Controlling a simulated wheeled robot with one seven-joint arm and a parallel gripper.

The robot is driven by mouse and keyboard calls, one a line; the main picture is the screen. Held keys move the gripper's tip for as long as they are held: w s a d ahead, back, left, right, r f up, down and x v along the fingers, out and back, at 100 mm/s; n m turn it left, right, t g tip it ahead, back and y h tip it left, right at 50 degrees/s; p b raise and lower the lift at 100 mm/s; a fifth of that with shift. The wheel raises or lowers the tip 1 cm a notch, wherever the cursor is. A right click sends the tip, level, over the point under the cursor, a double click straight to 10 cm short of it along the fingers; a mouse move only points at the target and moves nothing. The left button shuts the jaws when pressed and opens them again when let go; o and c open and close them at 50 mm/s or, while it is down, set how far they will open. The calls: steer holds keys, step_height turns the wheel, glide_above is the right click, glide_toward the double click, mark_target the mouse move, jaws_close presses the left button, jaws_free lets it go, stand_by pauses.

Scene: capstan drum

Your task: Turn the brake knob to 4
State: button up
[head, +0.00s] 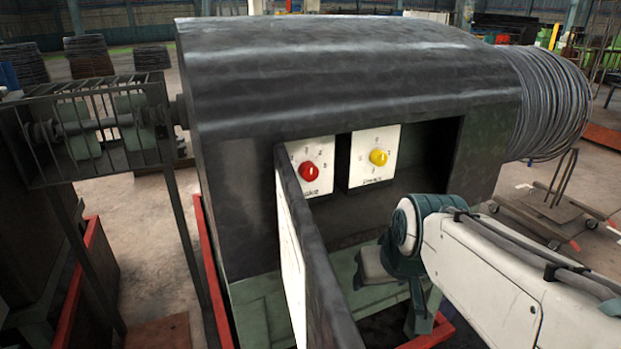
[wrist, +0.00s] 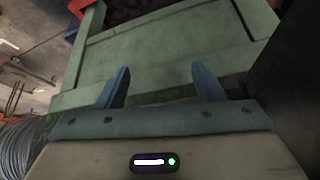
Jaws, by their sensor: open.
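A red knob (head: 309,171) sits on a white dial plate (head: 324,153) inside the recess of the dark drum housing. The plate's left part and the start of its label are hidden by the open door; the label's visible end looks like "KE". The numbers around the knob are too small to read surely. A yellow knob (head: 378,157) sits on a second white plate (head: 360,146) to the right. My gripper's two blue fingers (wrist: 160,68) are apart and empty in the wrist view, over a green frame. In the head view my arm's end is below and right of both knobs.
The open door (head: 318,262) stands out toward me, just left of the recess. The dark housing (head: 330,85) overhangs the recess. A wire coil (head: 550,100) is at the right, a barred guard (head: 90,135) at the left. Open space lies between door and arm.

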steer(key=w+a+r+n+t+y+b, duration=0.15)
steer(key=w+a+r+t+b, duration=0.25)
steer(key=w+b, duration=0.45)
steer(key=n+t+y+b, duration=0.2)
steer(key=n+t+b, duration=0.1)
steer(key=t, duration=0.1)
glide_toward(311, 174)
steer(key=shift+h, duration=0.25)
steer(key=x, duration=0.8)
steer(key=shift+w+a+p, duration=0.3)
steer(key=shift+p, duration=0.05)
steer(key=c, duration=1)
